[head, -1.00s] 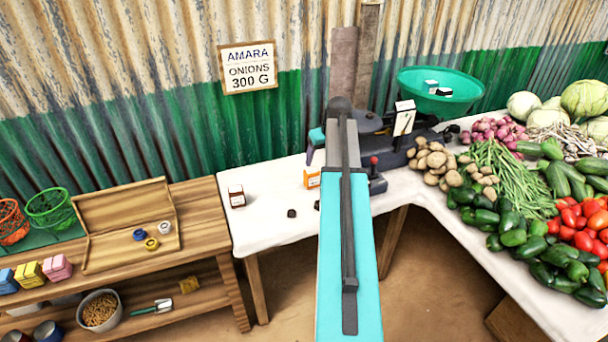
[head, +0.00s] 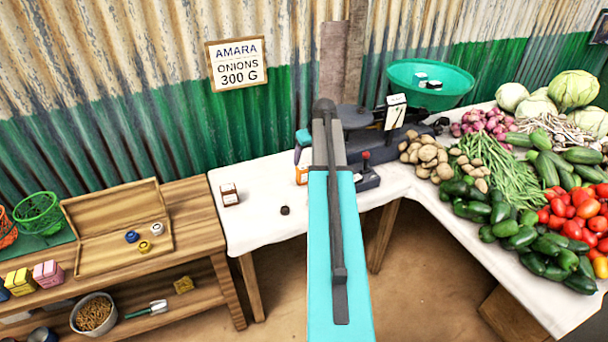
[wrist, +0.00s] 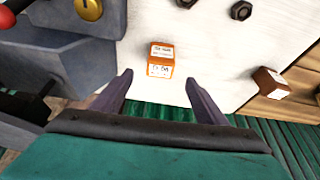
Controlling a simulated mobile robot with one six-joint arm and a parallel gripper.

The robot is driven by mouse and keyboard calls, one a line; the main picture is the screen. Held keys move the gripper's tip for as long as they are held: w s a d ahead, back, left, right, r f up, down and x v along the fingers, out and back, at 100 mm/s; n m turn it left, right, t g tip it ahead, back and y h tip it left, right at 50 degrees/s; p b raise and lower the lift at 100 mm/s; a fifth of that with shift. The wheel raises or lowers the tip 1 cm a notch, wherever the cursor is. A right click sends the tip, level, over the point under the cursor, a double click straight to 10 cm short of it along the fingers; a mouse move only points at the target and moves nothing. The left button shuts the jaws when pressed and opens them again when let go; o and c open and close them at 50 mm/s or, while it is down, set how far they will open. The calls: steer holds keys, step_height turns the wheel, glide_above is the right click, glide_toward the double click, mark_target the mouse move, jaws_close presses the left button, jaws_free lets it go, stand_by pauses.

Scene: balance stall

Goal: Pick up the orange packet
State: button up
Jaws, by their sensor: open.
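The orange packet (wrist: 161,57) stands on the white tabletop in the wrist view, with a white label on it. My gripper (wrist: 160,85) is open, and the packet lies just beyond the gap between its two fingertips, with nothing held. In the head view only a small part of the orange packet (head: 302,174) shows beside my arm, which hides the rest. My teal finger end (head: 304,138) shows just above it.
A brown-and-white packet (head: 229,194) stands to the left on the white cloth (head: 255,225). A dark nut (head: 285,211) lies nearby. The balance scale (head: 385,140) with its green pan (head: 430,84) stands close on the right. Potatoes (head: 427,155) lie further right.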

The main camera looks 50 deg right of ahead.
mark_target(303, 166)
steer(key=shift+p+x, duration=0.35)
steer(key=shift+x, duration=2.25)
steer(key=shift+f, duration=0.1)
steer(key=shift+p+x, duration=0.95)
steer(key=shift+x, duration=1.6)
steer(key=c, duration=1.2)
steer(key=shift+o, duration=0.2)
steer(key=shift+r, duration=0.25)
steer(key=shift+r+b, duration=0.65)
steer(key=shift+r, duration=0.55)
steer(key=shift+s+a+r, duration=0.1)
steer(key=shift+s+r, duration=0.05)
steer(key=shift+r, duration=0.2)
steer(key=s+a+b, duration=0.1)
steer(key=s+a, duration=0.3)
steer(key=s, duration=0.2)
steer(key=s+a+r+b, duration=0.1)
steer(key=s+a+b, duration=0.1)
steer(key=s+a, duration=0.2)
steer(key=s, duration=0.3)
steer(key=shift+s+r, duration=0.2)
steer(key=shift+r, duration=0.05)
